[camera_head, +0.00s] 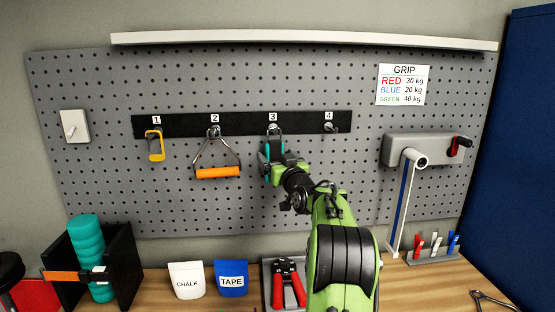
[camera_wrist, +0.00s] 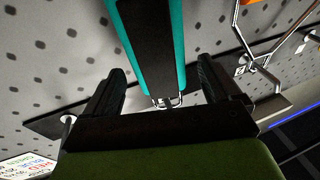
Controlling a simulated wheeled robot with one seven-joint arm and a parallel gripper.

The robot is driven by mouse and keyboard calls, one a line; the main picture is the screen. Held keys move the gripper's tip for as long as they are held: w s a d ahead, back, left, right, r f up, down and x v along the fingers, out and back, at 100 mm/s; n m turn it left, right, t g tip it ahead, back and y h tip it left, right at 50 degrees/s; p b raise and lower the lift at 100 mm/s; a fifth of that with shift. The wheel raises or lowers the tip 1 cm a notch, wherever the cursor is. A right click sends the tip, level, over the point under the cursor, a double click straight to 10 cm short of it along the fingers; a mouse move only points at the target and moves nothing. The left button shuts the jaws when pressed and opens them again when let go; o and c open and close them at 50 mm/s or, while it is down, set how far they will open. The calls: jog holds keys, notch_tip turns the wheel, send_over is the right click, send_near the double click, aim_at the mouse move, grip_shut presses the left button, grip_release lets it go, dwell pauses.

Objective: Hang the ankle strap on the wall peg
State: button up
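The ankle strap, teal with a black middle, is at peg 3 (camera_head: 273,130) in the head view, directly below the peg. In the wrist view the strap (camera_wrist: 152,45) runs down to a small metal ring (camera_wrist: 167,102). My gripper (camera_wrist: 165,88) has its two black fingers on either side of the strap, with a visible gap on each side, so it looks open around it. The strap seems to hang from peg 3, but the contact of ring and peg is too small to make out. In the head view my gripper (camera_head: 275,165) partly hides the strap.
A yellow-and-black item (camera_head: 155,147) hangs on peg 1 and an orange-handled grip (camera_head: 218,172) on peg 2. Peg 4 (camera_head: 329,128) is bare. A lever device (camera_head: 425,150) is at right. The bench holds chalk (camera_head: 187,280) and tape (camera_head: 231,280) pouches and red-handled grips (camera_head: 288,285).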

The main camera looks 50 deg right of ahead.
jog(key=shift+s+a+f, duration=0.1)
jog(key=shift+s+f, duration=0.05)
jog(key=shift+s, duration=0.15)
jog(key=b+v, duration=0.5)
jog(key=v, duration=1)
jog(key=shift+b, duration=0.35)
